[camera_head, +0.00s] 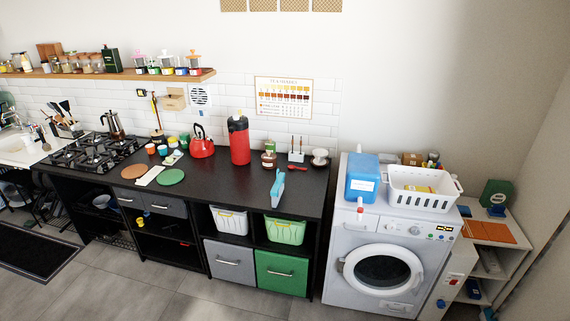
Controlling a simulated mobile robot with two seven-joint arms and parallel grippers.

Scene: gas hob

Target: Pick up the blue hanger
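A light blue object (277,189), which looks like the blue hanger seen at an angle, is near the front edge of the black counter (225,186), towards its right end. It is small in the picture, and I cannot tell whether it lies flat or leans. Neither my left nor my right gripper is in view.
A red and black flask (239,140) and red kettle (201,142) stand left of the blue object; jars are behind it. A washing machine (343,228) to the right bears a blue container (363,180) and white basket (424,201). Grey floor (150,296) in front is clear.

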